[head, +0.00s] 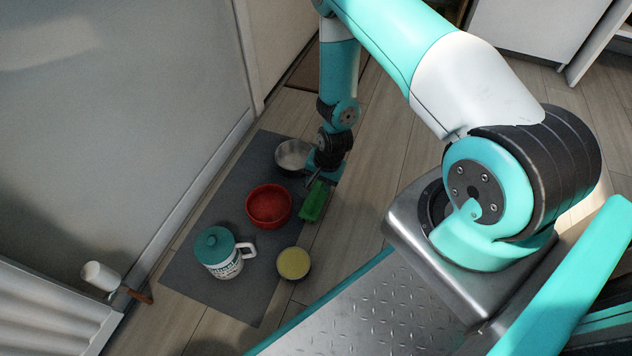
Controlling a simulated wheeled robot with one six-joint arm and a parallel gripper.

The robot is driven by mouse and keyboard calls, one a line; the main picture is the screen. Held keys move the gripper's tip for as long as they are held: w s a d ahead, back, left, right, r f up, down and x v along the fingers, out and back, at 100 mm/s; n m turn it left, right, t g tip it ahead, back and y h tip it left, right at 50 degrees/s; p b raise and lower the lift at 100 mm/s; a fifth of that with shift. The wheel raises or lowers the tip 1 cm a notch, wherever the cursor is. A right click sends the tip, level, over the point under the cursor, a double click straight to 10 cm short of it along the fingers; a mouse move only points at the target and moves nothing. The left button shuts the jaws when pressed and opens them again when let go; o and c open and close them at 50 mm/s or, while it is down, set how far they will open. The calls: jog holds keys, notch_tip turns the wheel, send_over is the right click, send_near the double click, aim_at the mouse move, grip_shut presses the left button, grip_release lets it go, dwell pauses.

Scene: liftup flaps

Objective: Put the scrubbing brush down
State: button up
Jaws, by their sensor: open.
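The scrubbing brush seems to be the green item (314,202) at the right edge of a dark grey mat (197,268) on the floor. It lies just below my gripper (314,180) in the head view, to the right of a red bowl. My gripper points down and is open, with its tips at the upper end of the green item. Whether they touch it cannot be told. My wrist hides part of the area behind.
A wall stands left. Wooden floor right of the mat is clear.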

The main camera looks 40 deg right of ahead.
jog(key=w+a+r+n+y+p, duration=0.1)
jog(key=a+r+n, duration=0.35)
jog(key=r, duration=1.05)
jog(key=a+r+n+y+p, duration=0.1)
jog(key=a+r+n+p, duration=0.15)
jog(key=a+r, duration=0.75)
jog(key=s+a+r+n+g, duration=0.1)
jog(key=s+r+n, duration=0.4)
jog(key=s+r, duration=0.4)
jog(key=s+a+r+n+y+b, duration=0.1)
jog(key=s+r+n, duration=0.5)
jog(key=r, duration=0.8)
jog(key=s, duration=0.3)
jog(key=shift+s+a+r+g, duration=0.25)
jog(key=shift+s+a+g, duration=0.05)
jog(key=shift+s+g, duration=0.1)
